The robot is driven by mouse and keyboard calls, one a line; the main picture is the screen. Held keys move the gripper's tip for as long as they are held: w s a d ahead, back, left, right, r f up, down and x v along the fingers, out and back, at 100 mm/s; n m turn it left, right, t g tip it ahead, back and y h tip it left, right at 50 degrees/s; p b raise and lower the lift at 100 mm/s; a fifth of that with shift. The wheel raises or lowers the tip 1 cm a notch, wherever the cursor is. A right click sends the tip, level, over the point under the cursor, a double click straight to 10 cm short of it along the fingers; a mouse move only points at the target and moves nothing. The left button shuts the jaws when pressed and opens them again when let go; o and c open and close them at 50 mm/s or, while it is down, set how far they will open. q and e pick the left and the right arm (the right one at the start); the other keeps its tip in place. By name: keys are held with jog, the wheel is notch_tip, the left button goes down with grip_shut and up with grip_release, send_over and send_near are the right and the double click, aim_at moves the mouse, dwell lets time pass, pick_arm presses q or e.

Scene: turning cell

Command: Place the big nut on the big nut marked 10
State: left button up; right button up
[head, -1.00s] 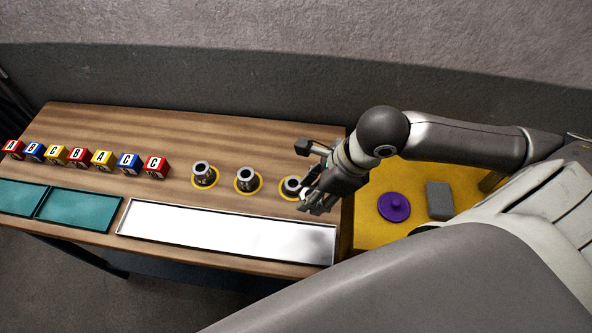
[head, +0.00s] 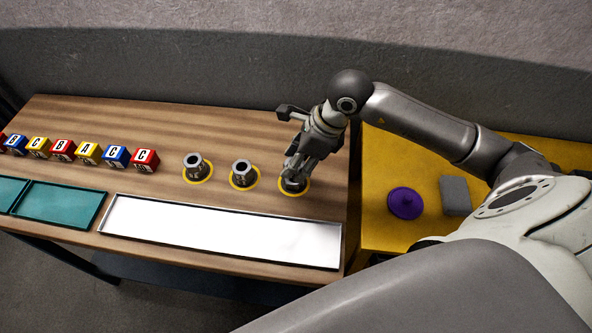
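Three grey metal nut-like pieces with dark bores stand upright on the wooden table, each in a yellow ring: a left one (head: 194,165), a middle one (head: 242,172) and a right one (head: 293,186). They look alike in size, and no number is readable on them. My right gripper (head: 298,172) points down directly over the right piece, its fingers at the top of that piece and hiding most of it. I cannot tell whether the fingers grip it. My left gripper is not in view.
Several lettered blocks (head: 88,152) stand in a row at the left. A white-floored tray (head: 220,232) and teal trays (head: 58,206) line the front edge. A yellow surface (head: 390,155) at the right holds a purple knobbed disc (head: 405,203) and a grey block (head: 455,195).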

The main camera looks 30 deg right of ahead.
jog(key=shift+w+f+b, duration=0.25)
jog(key=shift+f+b, duration=0.15)
jog(key=shift+f, duration=0.6)
jog(key=shift+w+f+b, duration=0.2)
jog(key=shift+f+b, duration=0.2)
jog(key=shift+f, duration=0.6)
jog(key=shift+f, duration=0.1)
jog(key=shift+f, duration=0.1)
jog(key=o, duration=1.1)
jog(key=shift+o, duration=0.2)
jog(key=shift+r, duration=0.3)
jog(key=b+v, duration=0.2)
jog(key=v, duration=1)
